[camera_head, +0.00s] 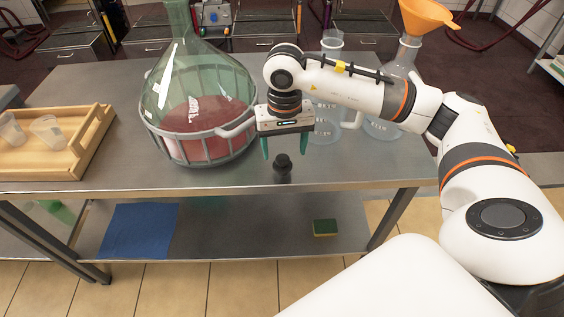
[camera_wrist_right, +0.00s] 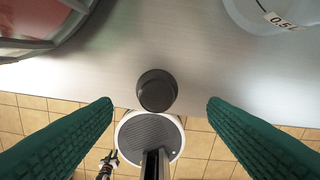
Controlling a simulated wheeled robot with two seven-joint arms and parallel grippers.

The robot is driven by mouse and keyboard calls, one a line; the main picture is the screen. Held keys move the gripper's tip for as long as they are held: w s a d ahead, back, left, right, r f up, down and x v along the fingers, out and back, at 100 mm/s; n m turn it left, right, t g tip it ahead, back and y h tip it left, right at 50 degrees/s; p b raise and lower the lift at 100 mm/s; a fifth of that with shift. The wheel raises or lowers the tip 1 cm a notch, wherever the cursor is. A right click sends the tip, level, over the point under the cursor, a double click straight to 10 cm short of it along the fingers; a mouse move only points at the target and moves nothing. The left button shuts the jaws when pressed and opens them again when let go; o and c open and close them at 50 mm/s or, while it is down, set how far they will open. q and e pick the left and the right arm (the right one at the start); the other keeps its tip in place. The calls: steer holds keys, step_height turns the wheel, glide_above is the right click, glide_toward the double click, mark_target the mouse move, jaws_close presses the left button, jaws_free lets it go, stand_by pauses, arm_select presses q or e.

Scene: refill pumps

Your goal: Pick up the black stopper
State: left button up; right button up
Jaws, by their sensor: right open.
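The black stopper (camera_head: 283,167) stands upright on the metal table (camera_head: 350,172) near its front edge. In the right wrist view, the stopper (camera_wrist_right: 157,90) shows from above as a dark round top, between the two fingers and a little beyond their tips. My right gripper (camera_head: 283,148) is open and empty, with green fingers pointing down. It is above and around the stopper's position, apart from it. The right gripper's fingers also show in the wrist view (camera_wrist_right: 160,108), one on each side. My left gripper is not in view.
A large green glass demijohn (camera_head: 205,85) with red liquid sits in a grey basket left of the gripper. A wooden tray (camera_head: 75,160) holds cups at left. A blue cloth (camera_head: 138,230) and sponge (camera_head: 325,228) lie on the lower shelf.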

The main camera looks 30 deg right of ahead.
mark_target(283, 158)
steer(key=shift+f, duration=0.35)
steer(key=f, duration=0.2)
steer(key=f+p, duration=0.1)
steer(key=shift+w+f, duration=0.25)
steer(key=shift+f, duration=0.6)
steer(key=shift+c, duration=1.3)
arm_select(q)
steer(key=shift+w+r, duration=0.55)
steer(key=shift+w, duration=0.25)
arm_select(e)
steer(key=c, duration=0.8)
